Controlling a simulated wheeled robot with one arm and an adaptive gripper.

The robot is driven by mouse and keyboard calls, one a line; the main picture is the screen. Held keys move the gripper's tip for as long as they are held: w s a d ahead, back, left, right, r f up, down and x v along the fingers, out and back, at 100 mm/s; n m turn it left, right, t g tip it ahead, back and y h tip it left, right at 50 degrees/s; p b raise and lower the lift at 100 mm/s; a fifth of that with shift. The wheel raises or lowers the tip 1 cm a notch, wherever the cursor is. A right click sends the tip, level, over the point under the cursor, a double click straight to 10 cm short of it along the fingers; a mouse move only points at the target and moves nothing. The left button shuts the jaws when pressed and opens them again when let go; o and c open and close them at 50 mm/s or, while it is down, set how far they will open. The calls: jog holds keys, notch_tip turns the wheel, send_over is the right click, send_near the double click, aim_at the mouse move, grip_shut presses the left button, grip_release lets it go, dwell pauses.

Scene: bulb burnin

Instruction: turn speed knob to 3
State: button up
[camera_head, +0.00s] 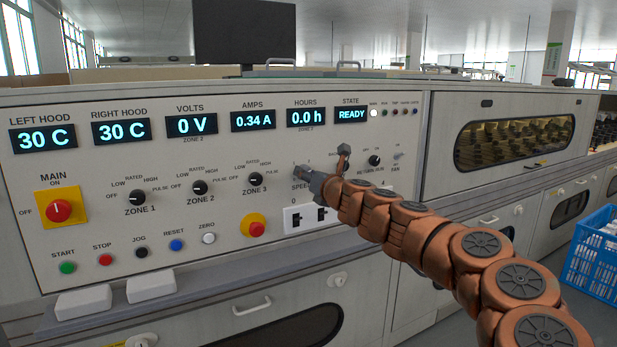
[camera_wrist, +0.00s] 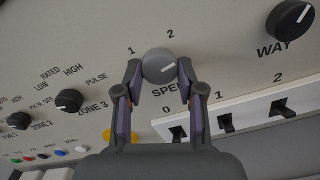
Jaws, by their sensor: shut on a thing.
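My gripper (camera_wrist: 160,71) is shut on the knob, with one finger on each side. In the head view my gripper (camera_head: 316,183) is at the panel above "SPEED" and hides most of the knob and its scale.
The zone 3 knob (camera_head: 256,180) is to the left, and the return/run knob (camera_head: 374,161) to the right. A red stop button (camera_head: 256,229) on yellow is at lower left. A blue crate (camera_head: 596,262) stands far right.

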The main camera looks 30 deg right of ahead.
jog(key=m+b, duration=0.1)
jog(key=m, duration=1)
jog(key=shift+a, duration=0.15)
dwell(0.4)
jog(key=o, duration=1.1)
jog(key=shift+o, duration=0.2)
jog(key=shift+s+r, duration=0.1)
jog(key=shift+s, duration=0.05)
jog(key=s, duration=1.1)
jog(key=shift+s+a, duration=0.35)
jog(key=shift+a, duration=0.1)
